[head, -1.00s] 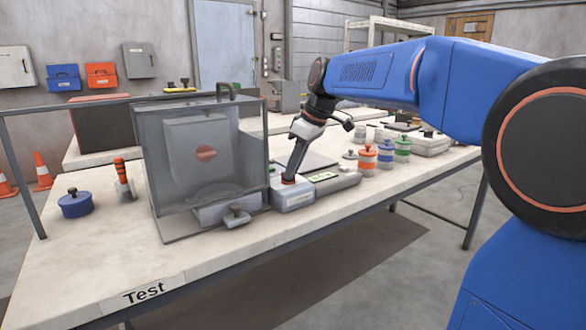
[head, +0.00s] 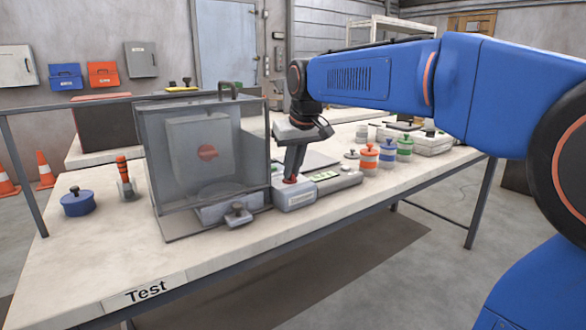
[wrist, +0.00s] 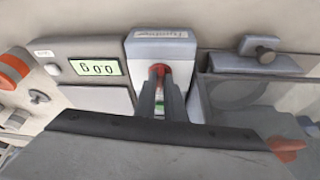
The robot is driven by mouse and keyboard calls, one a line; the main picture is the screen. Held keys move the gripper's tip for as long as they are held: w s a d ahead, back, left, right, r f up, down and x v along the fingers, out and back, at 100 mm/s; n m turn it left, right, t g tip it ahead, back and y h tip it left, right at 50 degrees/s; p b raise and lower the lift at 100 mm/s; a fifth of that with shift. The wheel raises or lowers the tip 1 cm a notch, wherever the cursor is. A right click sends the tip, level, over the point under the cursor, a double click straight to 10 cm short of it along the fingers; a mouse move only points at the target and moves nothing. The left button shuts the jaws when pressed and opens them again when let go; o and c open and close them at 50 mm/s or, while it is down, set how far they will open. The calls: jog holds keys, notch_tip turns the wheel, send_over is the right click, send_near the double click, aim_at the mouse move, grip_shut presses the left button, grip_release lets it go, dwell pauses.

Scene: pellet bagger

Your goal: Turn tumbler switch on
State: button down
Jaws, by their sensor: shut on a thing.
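The tumbler switch (wrist: 158,69) shows as a red part on a small grey control box (head: 296,197), which also appears in the wrist view (wrist: 160,47). My gripper (head: 291,178) points down at the top of this box. In the wrist view my two fingers (wrist: 161,82) are close together around the red part and shut on it. The fingers hide most of the switch, so I cannot tell which way its lever is tilted. A display (wrist: 96,67) beside the box reads about 0.0, upside down in the wrist view.
A clear-walled enclosure (head: 165,125) stands directly left of the box. A grey latch block (head: 238,214) sits at its front. Orange, blue and green lidded pots (head: 368,158) stand to the right. A blue pot (head: 76,202) is at the far left. The front table strip is clear.

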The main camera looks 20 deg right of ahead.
jog(key=shift+a+m, duration=0.1)
jog(key=shift+m, duration=0.4)
jog(key=c, duration=1.8)
grip_release()
jog(key=shift+c, duration=0.2)
jog(key=a+v, duration=0.1)
jog(key=v, duration=1.6)
jog(key=shift+s+d+r, duration=0.15)
jog(key=shift+d+r, duration=0.05)
jog(key=shift+o, duration=0.4)
